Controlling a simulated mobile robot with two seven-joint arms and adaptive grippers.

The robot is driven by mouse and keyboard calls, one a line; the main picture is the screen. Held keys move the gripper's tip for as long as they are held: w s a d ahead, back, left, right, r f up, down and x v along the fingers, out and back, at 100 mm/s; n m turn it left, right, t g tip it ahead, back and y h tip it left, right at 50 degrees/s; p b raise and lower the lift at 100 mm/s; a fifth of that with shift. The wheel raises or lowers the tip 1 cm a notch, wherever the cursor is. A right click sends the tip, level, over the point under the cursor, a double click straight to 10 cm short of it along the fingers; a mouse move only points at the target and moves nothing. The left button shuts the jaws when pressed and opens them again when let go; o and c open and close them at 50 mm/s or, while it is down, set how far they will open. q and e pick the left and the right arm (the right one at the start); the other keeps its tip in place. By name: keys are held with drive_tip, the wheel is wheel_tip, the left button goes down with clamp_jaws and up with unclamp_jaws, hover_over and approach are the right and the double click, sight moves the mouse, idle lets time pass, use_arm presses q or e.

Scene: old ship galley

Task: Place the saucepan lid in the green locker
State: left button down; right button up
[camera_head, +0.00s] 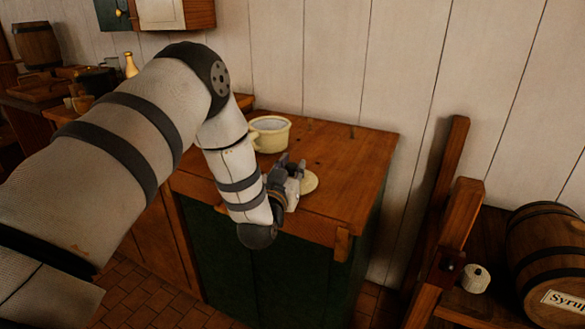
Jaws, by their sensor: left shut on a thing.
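The saucepan lid (310,182) is a small cream disc at the wooden counter's front edge. My left gripper (293,171) is shut on it and partly hides it; I cannot tell whether the lid touches the countertop. A cream saucepan (271,136) stands behind it on the counter, open at the top. A dark green cupboard front (300,275) lies below the counter. A small wall cabinet with a green door (116,14) hangs at the top left. I cannot tell which is the green locker. My right gripper is out of view.
The wooden countertop (355,165) is mostly bare to the right of the lid. A wooden post (453,220) stands right of the counter. Beyond it are a small white pot (475,279) and a barrel (550,252) marked "Syrup". A cluttered bench with a yellow bottle (131,65) is at the left.

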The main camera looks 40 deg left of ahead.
use_arm(q)
drive_tip(key=shift+f, duration=0.15)
drive_tip(key=c, duration=1.3)
unclamp_jaws()
